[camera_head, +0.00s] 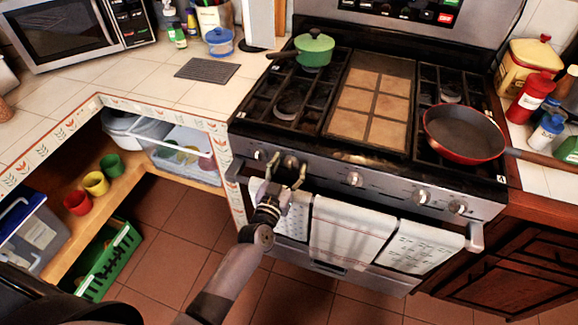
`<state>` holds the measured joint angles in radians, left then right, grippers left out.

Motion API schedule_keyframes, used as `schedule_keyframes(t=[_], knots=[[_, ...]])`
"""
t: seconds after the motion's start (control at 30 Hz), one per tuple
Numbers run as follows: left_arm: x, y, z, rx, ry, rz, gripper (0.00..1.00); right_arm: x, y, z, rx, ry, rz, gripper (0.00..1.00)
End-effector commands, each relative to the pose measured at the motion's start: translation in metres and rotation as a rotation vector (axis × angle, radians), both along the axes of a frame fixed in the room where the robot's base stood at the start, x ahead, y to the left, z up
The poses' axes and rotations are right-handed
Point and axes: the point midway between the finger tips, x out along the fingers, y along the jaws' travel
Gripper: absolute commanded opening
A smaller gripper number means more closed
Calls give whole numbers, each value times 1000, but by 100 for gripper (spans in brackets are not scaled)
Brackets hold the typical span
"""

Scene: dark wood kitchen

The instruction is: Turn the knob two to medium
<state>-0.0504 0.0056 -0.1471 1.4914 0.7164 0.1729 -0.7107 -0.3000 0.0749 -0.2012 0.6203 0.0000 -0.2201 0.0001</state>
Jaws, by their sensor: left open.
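The stove (400,180) has a row of several round knobs along its front panel. The second knob from the left (290,162) sits between the fingertips of my left gripper (288,163). The gripper is open, its fingers spread on either side of that knob; I cannot tell whether they touch it. The first knob (260,155) is just left of the gripper. The middle knob (354,179) and two right knobs (422,195), (457,207) are clear of it. The second knob's pointer is too small to read. My right gripper is not in view.
Towels (350,232) hang on the oven handle below the knobs. A green pot (314,50) stands on the back left burner. A red pan (464,132) sits at the right, its handle reaching past the stove edge. Open shelves are at the left.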

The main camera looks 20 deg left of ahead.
Motion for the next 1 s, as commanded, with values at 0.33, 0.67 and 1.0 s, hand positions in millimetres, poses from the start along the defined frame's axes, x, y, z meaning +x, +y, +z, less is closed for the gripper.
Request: schedule_keyframes(t=[0.33,0.67,1.0], knots=[[2,0,0,0,1,0,52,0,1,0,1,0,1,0],[2,0,0,0,1,0,30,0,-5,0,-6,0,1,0],[2,0,0,0,1,0,11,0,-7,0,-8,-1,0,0]])
